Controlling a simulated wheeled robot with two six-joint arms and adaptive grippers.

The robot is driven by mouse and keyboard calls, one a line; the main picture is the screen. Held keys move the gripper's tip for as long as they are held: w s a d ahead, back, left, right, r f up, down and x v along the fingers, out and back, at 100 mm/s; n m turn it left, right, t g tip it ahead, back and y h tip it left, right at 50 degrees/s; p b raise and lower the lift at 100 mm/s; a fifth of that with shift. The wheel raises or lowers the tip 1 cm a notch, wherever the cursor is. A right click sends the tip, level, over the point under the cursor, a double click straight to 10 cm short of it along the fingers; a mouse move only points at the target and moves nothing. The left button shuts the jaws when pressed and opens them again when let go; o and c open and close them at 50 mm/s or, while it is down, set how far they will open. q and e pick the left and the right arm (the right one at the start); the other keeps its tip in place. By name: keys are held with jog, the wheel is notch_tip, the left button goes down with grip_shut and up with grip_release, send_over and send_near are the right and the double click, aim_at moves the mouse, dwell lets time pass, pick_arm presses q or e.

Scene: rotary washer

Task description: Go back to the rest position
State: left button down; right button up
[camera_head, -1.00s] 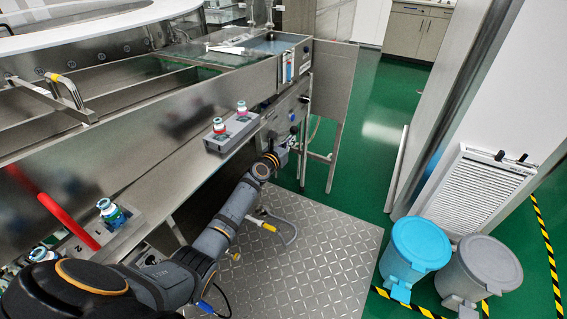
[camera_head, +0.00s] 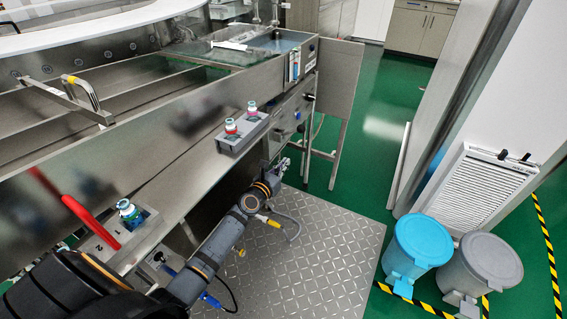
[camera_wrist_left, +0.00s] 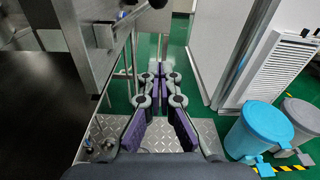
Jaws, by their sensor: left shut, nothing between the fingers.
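My left arm comes in from the bottom left of the head view. My left gripper (camera_head: 284,165) is small there, in front of the washer's steel side and over the edge of the metal floor plate. In the left wrist view the left gripper (camera_wrist_left: 160,76) points forward, its purple-padded fingers close together at the tips with nothing between them. My right gripper is in neither view.
The steel washer (camera_head: 175,150) runs along the left, with a grey holder (camera_head: 232,142) carrying small bottles. A red handle (camera_head: 90,222) and another bottle (camera_head: 130,213) are nearer. A blue bin (camera_head: 420,242) and grey bin (camera_head: 482,264) stand right.

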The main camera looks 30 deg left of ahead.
pick_arm(q)
jog(key=shift+d, duration=0.1)
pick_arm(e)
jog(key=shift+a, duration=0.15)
pick_arm(q)
jog(key=s+f+m+g+p, duration=0.1)
jog(key=s+f+m+g, duration=0.1)
jog(key=s+f+m, duration=0.45)
jog(key=s+f+m+g+p, duration=0.2)
jog(key=s+f+m+g, duration=0.15)
jog(key=f, duration=0.65)
jog(key=s+f+m+g+p, duration=0.1)
jog(key=s+f+m+g, duration=0.1)
jog(key=s+f+m, duration=0.55)
jog(key=s+f+m+g+p, duration=0.1)
jog(key=s+f+m, duration=0.4)
jog(key=s, duration=0.7)
jog(key=s+d+f+m+g+y+p, duration=0.1)
jog(key=s+f+m+g, duration=0.3)
jog(key=s, duration=0.8)
jog(key=s+f+m+g+p, duration=0.1)
jog(key=s+f+m+g, duration=0.2)
jog(key=s+f+m, duration=0.4)
jog(key=s+m, duration=0.3)
jog(key=s, duration=0.2)
jog(key=shift+s+d+f, duration=0.2)
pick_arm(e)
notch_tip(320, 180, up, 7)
